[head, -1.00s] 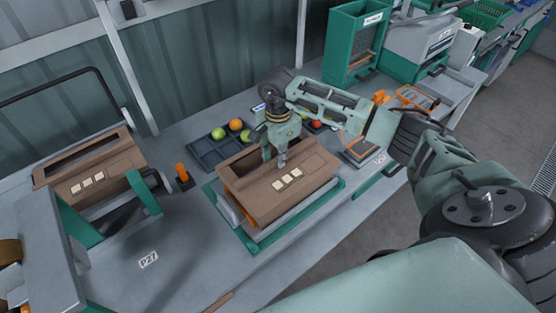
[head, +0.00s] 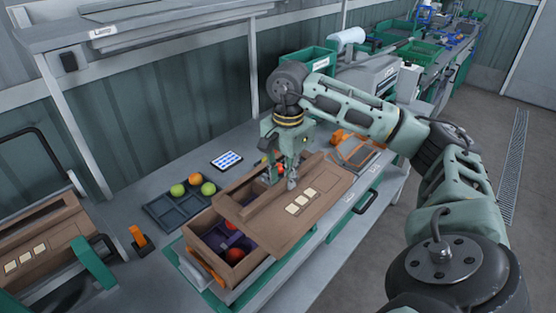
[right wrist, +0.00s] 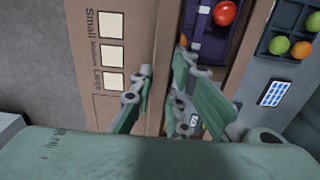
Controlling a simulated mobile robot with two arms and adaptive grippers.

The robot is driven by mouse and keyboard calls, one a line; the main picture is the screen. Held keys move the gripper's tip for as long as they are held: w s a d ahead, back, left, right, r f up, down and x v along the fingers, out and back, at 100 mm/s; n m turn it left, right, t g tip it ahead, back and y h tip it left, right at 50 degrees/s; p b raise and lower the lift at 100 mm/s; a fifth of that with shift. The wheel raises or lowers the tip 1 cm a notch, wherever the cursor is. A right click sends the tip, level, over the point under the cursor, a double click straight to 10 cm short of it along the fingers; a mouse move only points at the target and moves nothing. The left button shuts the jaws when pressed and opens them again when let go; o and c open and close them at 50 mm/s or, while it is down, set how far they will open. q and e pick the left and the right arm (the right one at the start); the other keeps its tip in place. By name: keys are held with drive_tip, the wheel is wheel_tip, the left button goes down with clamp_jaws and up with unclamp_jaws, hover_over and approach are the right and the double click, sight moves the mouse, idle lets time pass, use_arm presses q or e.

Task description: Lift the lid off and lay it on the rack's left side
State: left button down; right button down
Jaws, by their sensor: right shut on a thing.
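The brown lid (head: 325,188), with a long slot and three cream labels, is off its seat and sits tilted over the right part of the brown box (head: 204,246). The box's left part is uncovered, showing a purple insert and red tomatoes (head: 236,253). My right gripper (head: 284,184) is shut on the lid's bar beside the slot. In the right wrist view the lid (right wrist: 128,58) shows between and beside the fingers (right wrist: 160,108). At the left edge, another brown labelled panel (head: 42,244) lies on a rack with a black hoop (head: 30,136). My left gripper is out of view.
A dark tray (head: 168,212) with green and orange tomatoes lies behind the box. A tablet (head: 227,160) lies beyond it. An orange upright piece (head: 138,237) stands between box and rack. Grey machines and green crates (head: 310,62) stand farther along the bench.

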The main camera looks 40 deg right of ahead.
sight(286, 179)
drive_tip(key=shift+r+p, duration=2.2)
drive_tip(key=shift+r, duration=0.9)
drive_tip(key=shift+f, duration=0.1)
